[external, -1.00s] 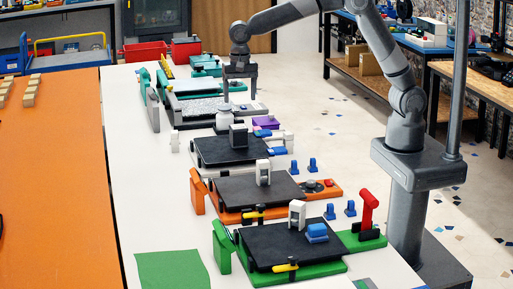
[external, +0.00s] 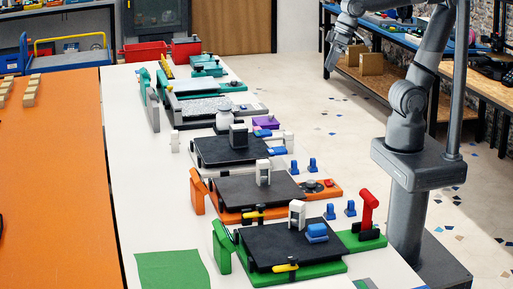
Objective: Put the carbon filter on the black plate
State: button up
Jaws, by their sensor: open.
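A dark grey block (external: 238,136), which looks like the carbon filter, stands upright near the back of a black plate (external: 215,152). This plate lies on the white printer in the middle of the row. Two more black plates lie nearer, one on the orange printer (external: 228,215) and one on the green printer (external: 304,270). My gripper (external: 330,66) is open and empty at the upper right, out over the floor and well away from the printers. Fine details of its fingers are too small to see.
White blocks (external: 263,172) and a blue block (external: 317,232) sit on the nearer plates. Blue clips (external: 350,208) and a red upright part (external: 368,209) stand along the right side. Teal and grey printers (external: 200,100) fill the far end. The table's left strip is mostly clear.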

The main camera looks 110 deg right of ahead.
jog(key=s+a+f+n+t, duration=0.1)
jog(key=s+f+n, duration=0.1)
jog(key=s, duration=0.4)
jog(key=shift+s+f+n, duration=0.2)
jog(key=shift+s+n, duration=0.05)
jog(key=shift+n, duration=0.55)
dwell(0.4)
